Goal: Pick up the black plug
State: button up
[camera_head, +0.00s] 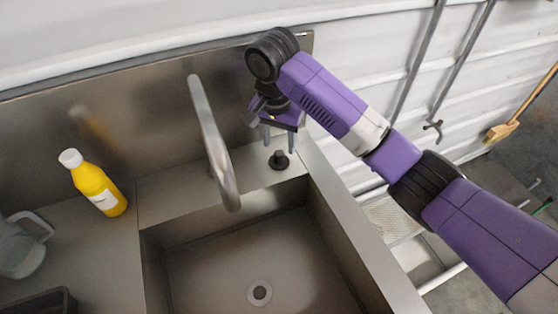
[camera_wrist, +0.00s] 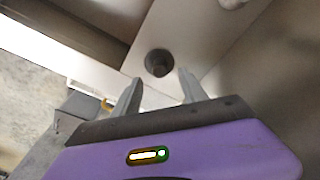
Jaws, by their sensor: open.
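The black plug (camera_head: 279,160) stands upright on the steel ledge behind the sink basin, near the ledge's right end. It also shows in the wrist view (camera_wrist: 158,63), just beyond the fingertips and roughly in line with the gap between them. My gripper (camera_head: 279,146) points down above the plug, with its two fingers apart and nothing between them. In the wrist view my gripper (camera_wrist: 158,80) is open and empty. The exact height of the fingertips over the plug is hard to tell.
The curved tap (camera_head: 212,140) rises left of the plug. The sink basin (camera_head: 205,262) with its drain (camera_head: 259,292) lies in front. A yellow bottle (camera_head: 98,186) and a grey jug (camera_head: 22,248) stand on the left counter. A steel backsplash (camera_head: 150,95) is behind.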

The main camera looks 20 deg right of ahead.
aim_at(279, 152)
notch_tip(279, 152, down, 5)
jog(key=shift+w+d+r+p, duration=0.1)
jog(key=shift+p, duration=0.25)
grip_shut()
